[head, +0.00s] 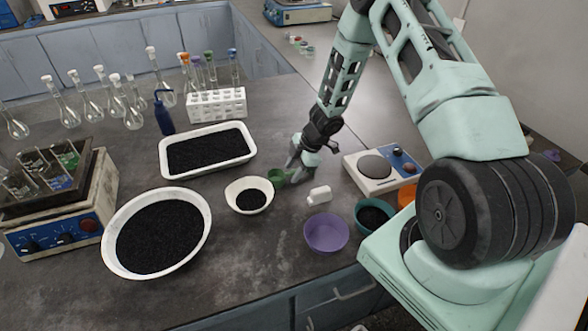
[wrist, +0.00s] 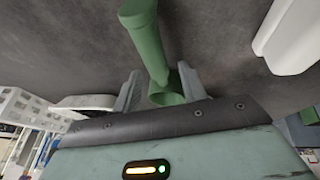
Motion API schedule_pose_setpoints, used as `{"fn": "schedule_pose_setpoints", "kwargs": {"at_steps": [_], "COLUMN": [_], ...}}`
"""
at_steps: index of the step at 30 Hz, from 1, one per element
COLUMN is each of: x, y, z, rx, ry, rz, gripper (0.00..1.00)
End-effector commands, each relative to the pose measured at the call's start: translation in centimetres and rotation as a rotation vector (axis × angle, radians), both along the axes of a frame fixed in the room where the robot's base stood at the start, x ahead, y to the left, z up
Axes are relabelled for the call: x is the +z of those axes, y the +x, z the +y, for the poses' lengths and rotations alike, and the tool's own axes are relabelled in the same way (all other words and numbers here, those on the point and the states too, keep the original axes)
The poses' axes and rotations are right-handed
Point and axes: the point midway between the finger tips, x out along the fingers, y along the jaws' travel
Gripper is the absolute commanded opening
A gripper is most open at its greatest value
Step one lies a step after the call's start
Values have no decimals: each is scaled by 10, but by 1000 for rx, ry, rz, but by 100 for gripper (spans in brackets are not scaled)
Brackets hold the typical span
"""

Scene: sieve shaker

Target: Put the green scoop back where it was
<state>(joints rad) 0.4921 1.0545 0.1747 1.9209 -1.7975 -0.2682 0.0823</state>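The green scoop (head: 278,177) is just right of the small white bowl (head: 249,195) in the head view. In the wrist view, the green scoop (wrist: 152,48) runs from the top edge down to its hollow round part between my fingers. My gripper (head: 305,172) is low over the bench, right beside the scoop. In the wrist view, the fingers of my gripper (wrist: 160,88) stand apart on either side of the scoop, with a gap visible on the left. I cannot tell whether the right finger touches it.
A white bottle (head: 319,195) lies close to my gripper. A purple bowl (head: 326,233), a teal bowl (head: 362,227) and a scale (head: 382,168) are to the right. A white tray (head: 165,171) and a large white basin (head: 112,256) of black grains are left. Glass flasks stand behind.

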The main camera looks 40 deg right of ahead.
Motion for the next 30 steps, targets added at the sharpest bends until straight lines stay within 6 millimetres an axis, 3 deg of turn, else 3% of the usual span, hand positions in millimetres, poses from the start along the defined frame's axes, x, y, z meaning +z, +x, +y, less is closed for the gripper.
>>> {"fn": "schedule_pose_setpoints", "kwargs": {"at_steps": [5,18,24,27,30], "x": [9,87,108,115,133], "y": [-1,-23,-29,-27,-12], "z": [-2,-29,-37,-35,-16], "rx": [0,0,1,-8,-46], "ry": [-1,-2,0,-3,-23], "rz": [-1,-2,-1,-9,-51], "gripper": [42,42,42,42,42]}}
